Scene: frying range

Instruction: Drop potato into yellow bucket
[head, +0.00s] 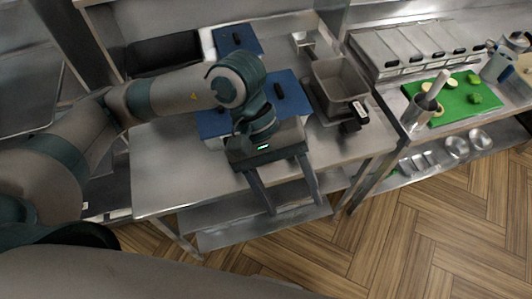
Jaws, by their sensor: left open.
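My left gripper (294,205) reaches in from the left and points down over the front edge of the steel table (170,180). Its two fingers are spread apart with nothing between them. No whole potato can be made out. Pale round pieces (453,84), which may be potato slices, lie on a green cutting board (455,103) at the right, far from my left gripper. I see no yellow bucket. My right gripper is not in view.
Blue-lidded containers (287,97) stand behind and under my left arm. A grey metal basket (338,82) with a black handle sits right of them. A steel counter with lidded bins (400,50) stands at the right. Wooden floor (440,220) lies open in front.

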